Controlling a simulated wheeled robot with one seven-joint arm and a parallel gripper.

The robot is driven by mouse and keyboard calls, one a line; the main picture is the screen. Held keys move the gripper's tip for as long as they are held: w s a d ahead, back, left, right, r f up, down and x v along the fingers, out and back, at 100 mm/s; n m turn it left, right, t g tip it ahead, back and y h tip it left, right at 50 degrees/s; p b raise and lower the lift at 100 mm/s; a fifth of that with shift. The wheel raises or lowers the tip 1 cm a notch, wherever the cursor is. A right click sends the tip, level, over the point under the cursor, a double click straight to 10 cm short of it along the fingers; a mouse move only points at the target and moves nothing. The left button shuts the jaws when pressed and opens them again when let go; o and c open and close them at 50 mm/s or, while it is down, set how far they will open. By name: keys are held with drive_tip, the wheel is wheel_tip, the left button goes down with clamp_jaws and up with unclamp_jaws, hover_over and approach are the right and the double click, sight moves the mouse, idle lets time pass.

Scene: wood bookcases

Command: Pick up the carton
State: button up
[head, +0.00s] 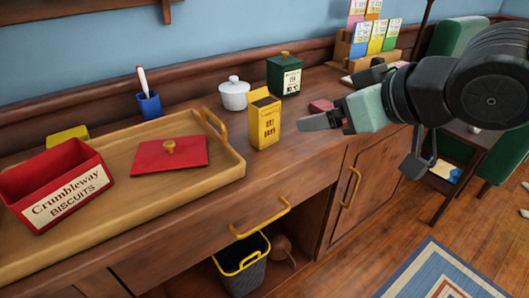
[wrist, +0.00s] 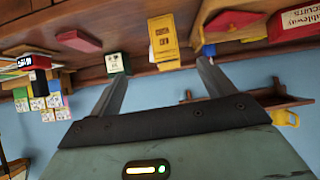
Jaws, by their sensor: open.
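The yellow carton (head: 264,121) stands upright on the wooden sideboard, with dark printing on its front and a dark patch at its top. It also shows upside down in the wrist view (wrist: 163,40), beyond and between my finger tips. My gripper (head: 322,121) is to the right of the carton, apart from it, with its fingers pointing left toward it. In the wrist view my gripper (wrist: 160,78) has its two fingers spread with nothing between them.
Behind the carton stand a white lidded pot (head: 234,94) and a dark green canister (head: 285,75). A red object (head: 321,106) sits behind my gripper.

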drive_tip(key=w+f+y+b, duration=0.1)
drive_tip(key=t+y+p, duration=0.1)
drive_tip(key=p, duration=0.7)
approach(270, 107)
drive_tip(key=w+a+p, duration=0.1)
drive_tip(key=p, duration=0.2)
drive_tip(key=shift+w+f+n, duration=0.15)
drive_tip(key=shift+n, duration=0.15)
drive_tip(key=p, duration=0.2)
drive_tip(key=shift+f+p, duration=0.1)
drive_tip(key=shift+p, duration=0.3)
drive_tip(key=x, duration=0.4)
drive_tip(key=shift+f, duration=0.2)
drive_tip(key=shift+p+x, duration=0.6)
drive_tip(key=shift+x, duration=2.55)
drive_tip(key=shift+r, duration=0.1)
drive_tip(key=c, duration=1.1)
